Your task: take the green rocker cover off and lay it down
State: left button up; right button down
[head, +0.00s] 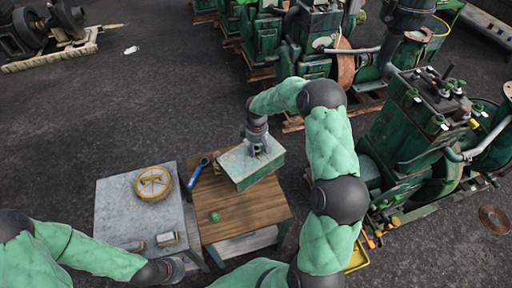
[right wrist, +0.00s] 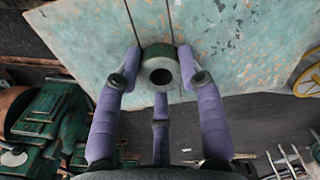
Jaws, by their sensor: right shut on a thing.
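The green rocker cover (head: 240,168) is a box with a worn pale-green top, over the back part of the wooden bench top (head: 255,212). I cannot tell whether it touches the wood. My right gripper (head: 257,148) is above it. In the right wrist view its purple fingers (right wrist: 160,80) are closed around the round hollow neck (right wrist: 160,72) on the cover's top (right wrist: 235,40). The green engine (head: 410,135) at the right has its top parts (head: 440,90) exposed. My left gripper (head: 175,268) is low at the left, by the grey table's front edge; its fingers are unclear.
A grey table (head: 120,205) adjoins the bench on the left, with a yellow-rimmed disc (head: 153,183) and small metal blocks (head: 167,239). A blue-handled tool (head: 196,173) and small green cap (head: 214,217) lie on the bench. The bench's front right is clear. More green engines (head: 310,40) stand behind.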

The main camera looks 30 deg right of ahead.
jog(key=shift+f+b, duration=1.55)
jog(key=shift+f, duration=0.9)
jog(key=shift+f+b, duration=0.7)
jog(key=shift+f, duration=0.4)
jog(key=c, duration=0.7)
grip_release()
jog(key=shift+f, duration=0.1)
notch_tip(320, 180, up, 12)
jog(key=shift+r, duration=0.1)
